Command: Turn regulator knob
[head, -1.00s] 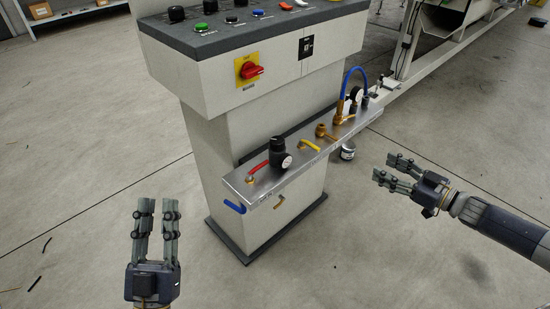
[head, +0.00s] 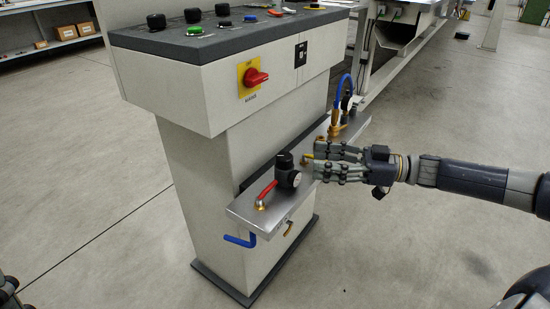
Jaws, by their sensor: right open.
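The regulator with its black knob (head: 284,161) and round gauge (head: 294,179) stands on the metal shelf (head: 245,208) at the front of the grey console. My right gripper (head: 318,163) comes in from the right, its fingers open and pointing left just right of the regulator, near the yellow lever. It looks a little apart from the knob, though depth is hard to judge. It hides the middle of the shelf. Only a small part of my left gripper (head: 8,290) shows at the bottom left edge, so its jaws cannot be made out.
A red lever (head: 267,192) sits left of the regulator, and a blue handle (head: 240,241) hangs below the shelf. A blue hose (head: 345,88) with brass fittings (head: 334,128) is behind my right gripper. The red switch (head: 255,77) is above. Floor left of the console is clear.

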